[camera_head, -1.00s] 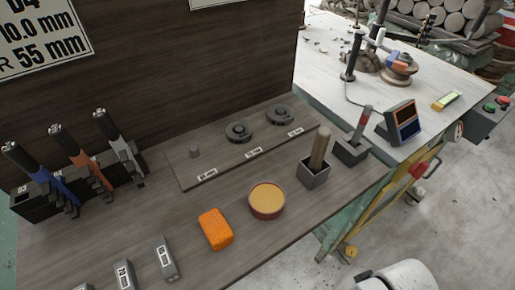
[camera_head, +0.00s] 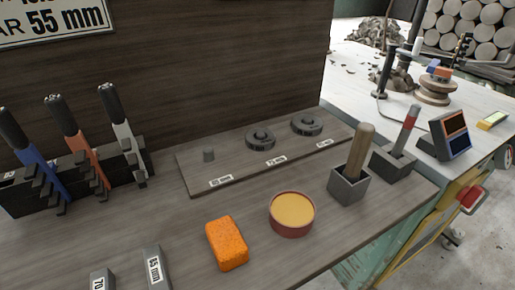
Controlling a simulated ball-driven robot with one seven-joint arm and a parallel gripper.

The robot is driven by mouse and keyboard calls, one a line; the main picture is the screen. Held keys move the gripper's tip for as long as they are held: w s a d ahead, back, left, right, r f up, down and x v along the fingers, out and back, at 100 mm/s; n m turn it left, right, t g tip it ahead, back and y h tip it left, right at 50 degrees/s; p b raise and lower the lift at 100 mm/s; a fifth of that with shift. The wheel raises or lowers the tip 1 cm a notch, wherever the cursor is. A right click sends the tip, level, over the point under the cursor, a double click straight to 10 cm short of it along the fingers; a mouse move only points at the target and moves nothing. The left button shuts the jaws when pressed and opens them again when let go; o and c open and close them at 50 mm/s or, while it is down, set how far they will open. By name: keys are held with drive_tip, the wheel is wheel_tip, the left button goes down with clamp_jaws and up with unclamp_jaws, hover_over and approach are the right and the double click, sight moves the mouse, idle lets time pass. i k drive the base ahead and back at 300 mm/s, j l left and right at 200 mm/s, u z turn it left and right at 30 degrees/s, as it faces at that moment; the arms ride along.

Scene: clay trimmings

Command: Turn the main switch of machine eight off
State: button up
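A red knob or switch (camera_head: 470,197) sits on the yellow-edged side of the bench at the right. Its setting is too small to tell. No machine number shows, so I cannot tell if it belongs to machine eight. My gripper is not in view.
A dark wooden bench holds an orange sponge (camera_head: 227,243), a round tin (camera_head: 292,213), calipers (camera_head: 72,150) in a rack, and a grey block with a wooden handle (camera_head: 348,187). A white-topped table (camera_head: 382,60) with a small screen device (camera_head: 448,134) stands behind right. Grey floor shows at lower right.

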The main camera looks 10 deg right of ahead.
sight(468, 196)
drive_tip(key=z, duration=1.05)
